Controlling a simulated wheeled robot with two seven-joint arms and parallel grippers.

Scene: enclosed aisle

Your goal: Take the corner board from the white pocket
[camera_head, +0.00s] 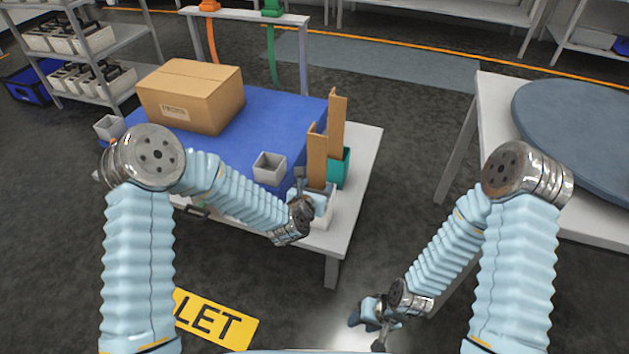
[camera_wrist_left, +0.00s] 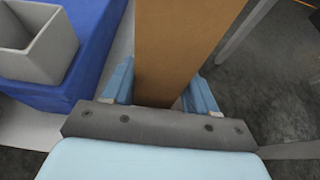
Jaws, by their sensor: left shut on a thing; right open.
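A brown corner board (camera_head: 317,160) stands upright at the right end of the table. My left gripper (camera_head: 314,190) is shut on it; the left wrist view shows the board (camera_wrist_left: 182,45) between the two blue fingers. The white pocket (camera_head: 325,217) is at the table's right edge, just below the gripper. The gripper hides the board's lower end, so I cannot tell how deep it sits in the pocket. A second, taller brown board (camera_head: 338,120) stands behind in a teal pocket (camera_head: 341,168). My right gripper (camera_head: 368,322) is open and empty, low over the floor.
A cardboard box (camera_head: 192,97) sits on the blue block (camera_head: 262,115) on the white table (camera_head: 362,155). A small grey bin (camera_head: 269,168) stands left of my left gripper. A table with a round dark disc (camera_head: 575,125) is at the right; floor lies between the tables.

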